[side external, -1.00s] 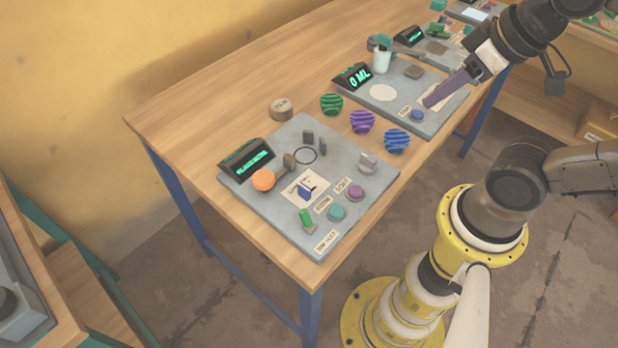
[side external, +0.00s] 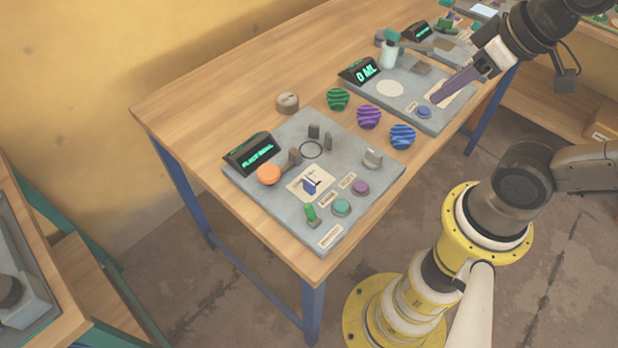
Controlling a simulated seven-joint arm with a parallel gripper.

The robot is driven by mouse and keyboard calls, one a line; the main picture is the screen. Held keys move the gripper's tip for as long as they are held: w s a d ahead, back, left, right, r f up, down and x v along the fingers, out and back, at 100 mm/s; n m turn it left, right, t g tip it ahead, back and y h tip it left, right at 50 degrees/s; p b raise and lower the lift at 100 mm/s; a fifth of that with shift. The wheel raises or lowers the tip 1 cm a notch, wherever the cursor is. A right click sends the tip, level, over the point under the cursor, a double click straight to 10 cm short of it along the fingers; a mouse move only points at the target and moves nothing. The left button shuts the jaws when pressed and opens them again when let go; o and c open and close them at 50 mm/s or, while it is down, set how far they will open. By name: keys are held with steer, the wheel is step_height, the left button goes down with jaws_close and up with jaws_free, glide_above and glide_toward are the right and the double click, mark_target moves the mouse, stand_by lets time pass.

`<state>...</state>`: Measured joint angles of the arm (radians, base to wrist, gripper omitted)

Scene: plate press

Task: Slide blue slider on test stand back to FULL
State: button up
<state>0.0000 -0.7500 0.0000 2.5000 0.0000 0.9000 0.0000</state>
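The blue slider (side external: 309,187) stands on a white printed card on the near grey test stand (side external: 262,209). The lettering on the card is too small to read for certain. My gripper (side external: 438,97) is at the upper right, over the farther grey panel with the "0 ML" display, well away from the blue slider. Its purple fingers point down and left. I cannot tell whether they are open or shut, and nothing is clearly held.
The near stand also bears an orange ball-topped lever (side external: 269,174), a green switch (side external: 310,212), a teal button (side external: 341,207), a purple button (side external: 360,187) and upright grey posts. Green, purple and blue striped knobs (side external: 402,137) lie between the panels. A white bottle (side external: 389,55) stands farther back.

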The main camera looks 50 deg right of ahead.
steer(key=shift+o, duration=1.1)
steer(key=w+a+r+m, duration=0.2)
steer(key=w+r+m, duration=0.1)
steer(key=w, duration=0.1)
steer(key=n+g, duration=0.3)
steer(key=g, duration=0.3)
glide_above(309, 181)
step_height(309, 181, down, 8)
step_height(309, 181, down, 13)
steer(key=shift+f, duration=0.2)
steer(key=shift+c, duration=0.3)
jaws_close()
